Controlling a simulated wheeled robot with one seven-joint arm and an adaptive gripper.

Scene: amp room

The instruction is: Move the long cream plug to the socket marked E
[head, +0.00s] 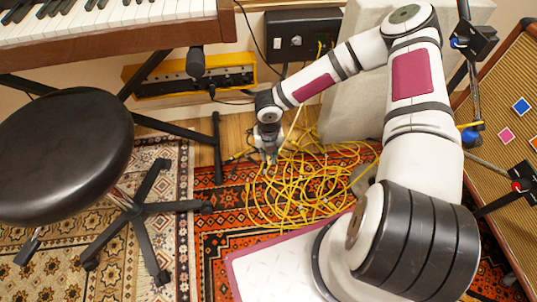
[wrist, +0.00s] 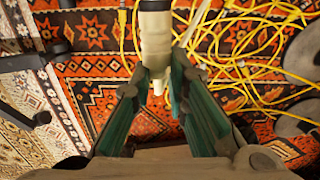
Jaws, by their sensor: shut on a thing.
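My gripper (head: 268,156) hangs low over the rug, beside the heap of yellow cable. In the wrist view its two green-sided fingers (wrist: 156,82) are closed around the near end of a long cream plug (wrist: 155,38). The plug is a cream cylinder with a darker band, and it runs up out of the top of the wrist view. In the head view the plug cannot be told apart from the gripper. A yellow-framed black socket strip (head: 190,81) stands low by the wall, left of the gripper. No letter E is readable on it.
A black box (head: 303,36) is on the wall above. A black stool (head: 65,155) and a keyboard (head: 100,12) on a stand are at left. Tangled yellow cable (head: 300,190) covers the rug (head: 225,215) around the gripper. A speaker cabinet (head: 510,105) is at right.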

